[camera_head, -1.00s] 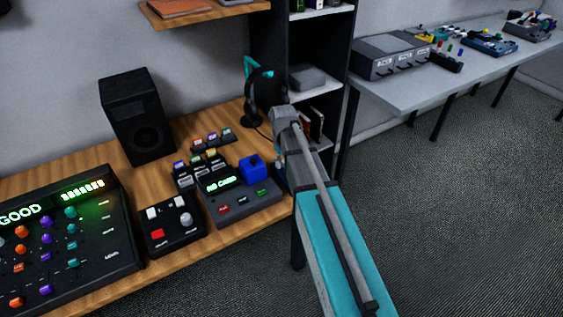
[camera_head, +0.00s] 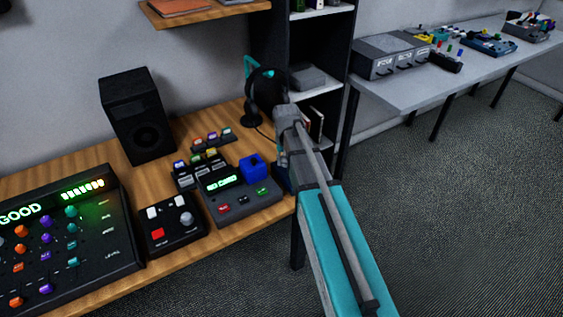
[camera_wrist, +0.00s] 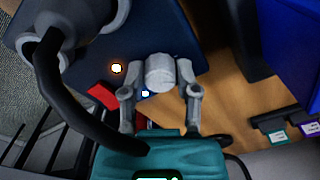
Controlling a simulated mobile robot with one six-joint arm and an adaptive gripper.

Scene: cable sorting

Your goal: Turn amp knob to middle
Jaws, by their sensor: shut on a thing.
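In the wrist view, a dark blue box (camera_wrist: 70,52), which looks like the amp, carries a light grey round knob (camera_wrist: 160,72). My gripper (camera_wrist: 159,78) is shut on the knob, with one grey finger on each side of it. A pointer mark on the knob cannot be made out, so its angle is unclear. An orange light (camera_wrist: 116,68) and a small white-blue light (camera_wrist: 145,93) glow near the knob. In the head view, my arm hides the knob and my fingers; only a dark blue edge of the box (camera_head: 281,180) shows beside the arm.
A tester with a green display (camera_head: 222,184) and a blue cube (camera_head: 253,167) stand left of my arm. A button box (camera_head: 172,225), a mixer (camera_head: 70,235) and a black speaker (camera_head: 138,115) stand farther left. Shelves (camera_head: 318,75) rise behind.

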